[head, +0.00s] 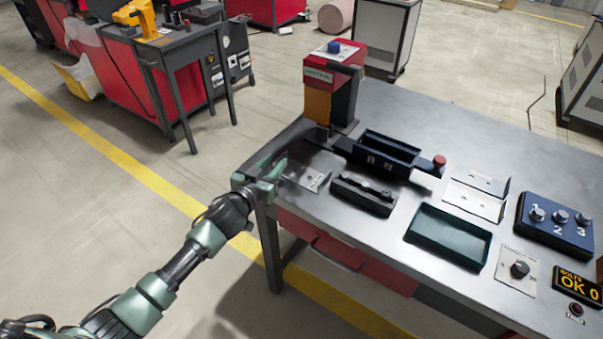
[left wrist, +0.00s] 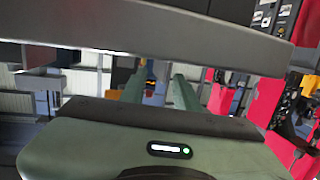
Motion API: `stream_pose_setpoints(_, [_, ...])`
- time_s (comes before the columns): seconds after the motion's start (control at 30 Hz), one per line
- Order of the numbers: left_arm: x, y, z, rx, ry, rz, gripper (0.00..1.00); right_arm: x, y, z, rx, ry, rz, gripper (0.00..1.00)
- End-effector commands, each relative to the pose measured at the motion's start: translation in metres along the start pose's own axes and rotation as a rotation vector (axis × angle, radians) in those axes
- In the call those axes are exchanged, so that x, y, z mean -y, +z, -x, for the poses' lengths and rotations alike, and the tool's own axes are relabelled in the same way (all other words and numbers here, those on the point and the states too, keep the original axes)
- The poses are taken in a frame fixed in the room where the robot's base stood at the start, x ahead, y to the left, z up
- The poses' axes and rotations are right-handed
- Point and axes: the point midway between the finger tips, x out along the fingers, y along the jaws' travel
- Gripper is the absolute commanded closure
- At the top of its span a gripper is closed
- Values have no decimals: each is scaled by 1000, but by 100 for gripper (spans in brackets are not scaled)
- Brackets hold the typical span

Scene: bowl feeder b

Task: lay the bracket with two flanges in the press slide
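My left gripper (head: 272,170) is at the left front corner of the bench. Its two green fingers (left wrist: 160,90) stand apart in the left wrist view, with nothing visible between them. A flat silver plate with holes (head: 308,180) lies on the bench just right of the gripper. Two pale metal brackets (head: 481,180) (head: 472,201) lie farther right, each with a raised edge at its right end; I cannot count their flanges surely. The red press (head: 333,78) stands at the back left, with a dark slide-like tray (head: 385,142) in front of it. My right gripper is out of view.
A black fixture (head: 363,194) and an empty dark green tray (head: 448,237) lie on the bench (head: 420,112). A blue button box (head: 556,222), a knob panel (head: 517,268) and a counter display (head: 577,285) stand at right. A grey bar (left wrist: 140,28) crosses the wrist view.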

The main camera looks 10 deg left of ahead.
Motion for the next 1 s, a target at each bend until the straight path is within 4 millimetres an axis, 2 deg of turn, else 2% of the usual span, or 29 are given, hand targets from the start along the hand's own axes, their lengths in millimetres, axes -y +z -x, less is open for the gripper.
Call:
stream_pose_setpoints(0.03, [0,0,0,0,0,0,74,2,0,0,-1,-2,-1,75])
stream_pose_setpoints(0.1, [0,0,0,0,0,0,94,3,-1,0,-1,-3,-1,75])
stream_pose_setpoints(0.13, [0,0,0,0,0,0,100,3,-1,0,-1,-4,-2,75])
stream_pose_setpoints(1.0, [0,0,0,1,-1,0,100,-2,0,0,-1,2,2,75])
